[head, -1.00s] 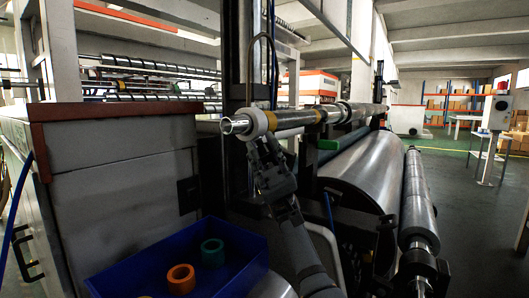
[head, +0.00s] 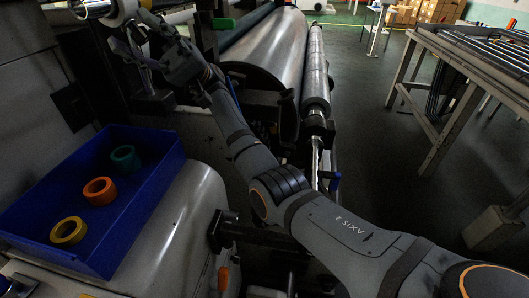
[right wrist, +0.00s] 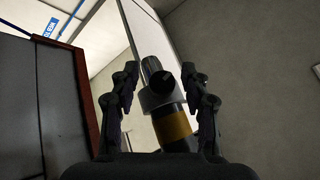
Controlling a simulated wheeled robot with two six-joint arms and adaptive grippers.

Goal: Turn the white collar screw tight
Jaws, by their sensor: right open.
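The white collar (head: 122,12) sits around the end of the metal shaft (head: 90,8) at the top left of the head view, partly cut off by the picture edge. In the right wrist view the collar (right wrist: 160,98) is in the middle, with a dark round screw head (right wrist: 163,79) facing the camera. My right gripper (head: 136,36) is just below the collar. In the right wrist view its fingers (right wrist: 160,74) are open, one on each side of the screw; contact cannot be seen. My left gripper is not in view.
A brown-yellow ring (right wrist: 172,127) is on the shaft behind the collar. A blue bin (head: 150,205) holds a green ring (head: 125,158), an orange ring (head: 100,191) and a yellow ring (head: 69,230). Large rollers (head: 270,50) lie beside my right arm.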

